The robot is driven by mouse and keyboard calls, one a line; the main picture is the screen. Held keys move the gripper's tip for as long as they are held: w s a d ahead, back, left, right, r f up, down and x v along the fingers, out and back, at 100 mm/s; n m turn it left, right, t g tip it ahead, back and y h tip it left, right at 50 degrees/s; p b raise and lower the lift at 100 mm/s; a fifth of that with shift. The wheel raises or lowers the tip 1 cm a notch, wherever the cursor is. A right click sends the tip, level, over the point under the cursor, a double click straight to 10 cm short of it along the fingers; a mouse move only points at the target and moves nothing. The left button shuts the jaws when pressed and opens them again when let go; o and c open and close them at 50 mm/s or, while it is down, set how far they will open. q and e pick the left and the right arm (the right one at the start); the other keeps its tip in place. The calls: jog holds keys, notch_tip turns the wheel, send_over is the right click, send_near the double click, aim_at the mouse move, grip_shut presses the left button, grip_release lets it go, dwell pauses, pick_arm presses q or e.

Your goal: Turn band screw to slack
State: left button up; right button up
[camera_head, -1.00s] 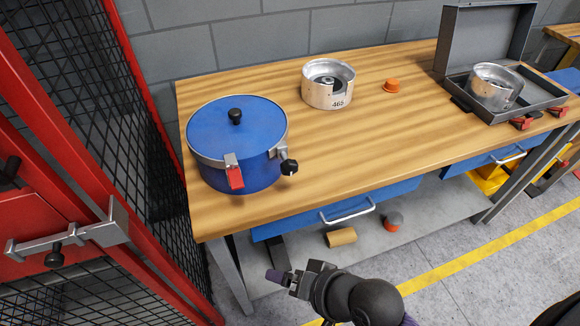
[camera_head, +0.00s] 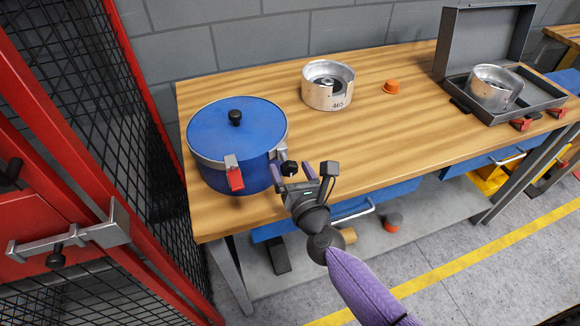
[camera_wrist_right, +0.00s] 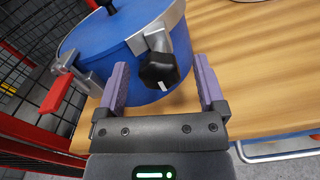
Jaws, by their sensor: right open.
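The band screw's black knob (camera_head: 289,167) with a white mark stands out from the metal band clamp at the right side of the blue lidded pot (camera_head: 213,176). The knob shows larger in the right wrist view (camera_wrist_right: 158,70). My right gripper (camera_head: 293,174) is open at the knob, its purple fingers either side of it. In the right wrist view, the gripper (camera_wrist_right: 160,72) shows gaps between both fingers and the knob. How deep the knob sits between the fingers is hard to tell. My left gripper is not in view.
A red latch (camera_head: 235,180) hangs on the pot's front. A metal housing marked 465 (camera_head: 322,97), an orange cap (camera_head: 391,87) and an open grey case (camera_head: 520,104) are on the wooden bench (camera_head: 400,125). A red mesh cage (camera_head: 150,200) stands close on the left.

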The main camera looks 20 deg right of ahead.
jog(key=shift+w, duration=0.5)
grip_shut()
